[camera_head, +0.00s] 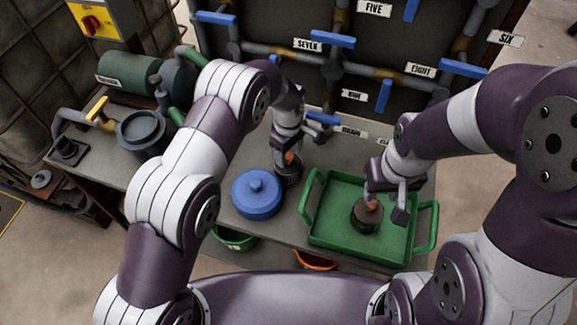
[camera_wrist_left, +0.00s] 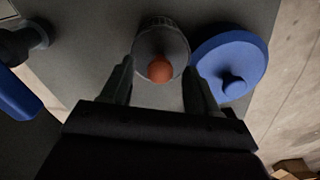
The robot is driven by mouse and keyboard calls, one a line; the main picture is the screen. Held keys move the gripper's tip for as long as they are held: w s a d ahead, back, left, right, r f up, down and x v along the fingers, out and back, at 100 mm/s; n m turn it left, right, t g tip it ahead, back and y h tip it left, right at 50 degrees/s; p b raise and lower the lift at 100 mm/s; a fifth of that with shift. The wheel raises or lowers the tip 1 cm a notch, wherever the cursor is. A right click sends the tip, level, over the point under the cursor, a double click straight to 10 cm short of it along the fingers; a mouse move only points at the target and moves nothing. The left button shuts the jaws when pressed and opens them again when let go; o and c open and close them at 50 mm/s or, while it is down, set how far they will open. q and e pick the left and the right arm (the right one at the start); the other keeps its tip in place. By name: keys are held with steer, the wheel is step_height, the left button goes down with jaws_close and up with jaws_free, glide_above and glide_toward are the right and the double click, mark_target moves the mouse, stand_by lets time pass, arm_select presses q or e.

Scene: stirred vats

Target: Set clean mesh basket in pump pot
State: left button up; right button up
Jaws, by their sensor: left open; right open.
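A dark grey mesh basket (camera_head: 289,175) with an orange knob stands on the bench and also shows in the left wrist view (camera_wrist_left: 161,40). My left gripper (camera_head: 290,147) is above it, open, with its fingers either side of the knob in the left wrist view (camera_wrist_left: 158,72). A brownish basket (camera_head: 366,217) with an orange knob sits in the green tray (camera_head: 335,243). My right gripper (camera_head: 386,203) is open beside this knob; I cannot tell whether it touches. The grey pump pot (camera_head: 141,128) stands at the left by the green pump motor (camera_head: 127,71).
A blue lid (camera_head: 257,196) lies on the bench left of the tray and close to the grey basket. Pipes with blue valve handles (camera_head: 332,40) stand behind. A yellow-handled valve (camera_head: 98,110) is beside the pot. Green (camera_head: 235,240) and orange (camera_head: 315,261) containers are below the bench edge.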

mark_target(288, 166)
arm_select(q)
step_height(288, 166, down, 2)
steer(key=shift+f, duration=0.2)
jaws_close()
steer(key=shift+r, duration=0.15)
